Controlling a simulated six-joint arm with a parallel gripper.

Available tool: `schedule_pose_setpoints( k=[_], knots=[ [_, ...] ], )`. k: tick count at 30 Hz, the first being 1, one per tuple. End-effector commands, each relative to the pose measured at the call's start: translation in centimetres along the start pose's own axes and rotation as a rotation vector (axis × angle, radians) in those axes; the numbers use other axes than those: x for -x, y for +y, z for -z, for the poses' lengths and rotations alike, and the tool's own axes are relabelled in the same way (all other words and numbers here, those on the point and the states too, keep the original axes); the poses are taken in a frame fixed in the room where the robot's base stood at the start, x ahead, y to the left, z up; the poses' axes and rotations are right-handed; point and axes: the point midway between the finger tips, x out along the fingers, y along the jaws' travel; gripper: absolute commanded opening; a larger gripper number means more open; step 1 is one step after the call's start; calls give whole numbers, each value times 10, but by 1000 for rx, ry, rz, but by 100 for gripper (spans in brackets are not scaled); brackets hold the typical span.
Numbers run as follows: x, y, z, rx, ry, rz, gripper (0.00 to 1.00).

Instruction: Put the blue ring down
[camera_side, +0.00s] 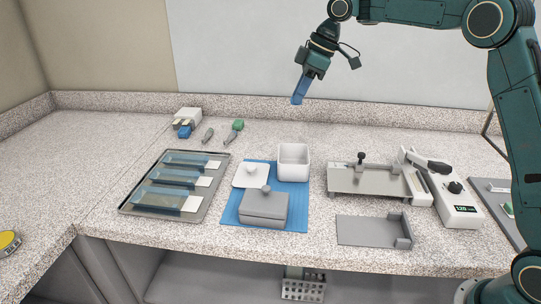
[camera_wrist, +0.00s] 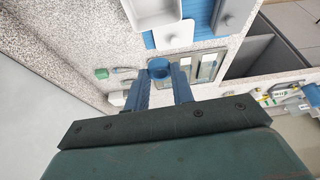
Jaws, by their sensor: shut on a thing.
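My gripper (camera_side: 300,88) is high above the back of the counter in the side view, with its fingers pointing down. In the wrist view the gripper (camera_wrist: 160,76) is shut on a small round blue ring (camera_wrist: 160,69), which sits between its two blue fingertips. In the side view I cannot tell the ring apart from the blue fingers. The ring is held in the air, clear of the counter (camera_side: 85,185).
A blue mat (camera_side: 230,215) carries a white open box (camera_side: 293,162), a white lid and a grey lidded box (camera_side: 264,207). Left of it is a metal tray (camera_side: 128,203) with several pouches. A grey-topped device (camera_side: 370,181) stands right. Bare counter lies far left.

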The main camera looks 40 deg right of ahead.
Motion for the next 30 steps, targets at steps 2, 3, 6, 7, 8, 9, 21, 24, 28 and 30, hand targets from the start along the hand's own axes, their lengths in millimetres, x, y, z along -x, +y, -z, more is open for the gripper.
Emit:
schedule_pose_setpoints(
  k=[2, 3, 6, 7, 8, 9, 21, 24, 28, 30],
  knots=[
    [-3, -1, -1, 1, 0, 2, 3],
    [-5, -1, -2, 1, 0, 2, 3],
    [-13, -1, -5, 0, 1, 4, 3],
    [-16, -1, -6, -1, 0, 4, 3],
    [-20, -1, -8, 0, -1, 5, 3],
    [-24, -1, -10, 1, -1, 4, 3],
    [-94, -1, -39, 0, -2, 5, 3],
    [-111, -1, -46, 0, -3, 4, 3],
    [-130, -1, -54, 1, -2, 3, 3],
    [-137, -1, -57, 2, -2, 3, 3]
  ],
)
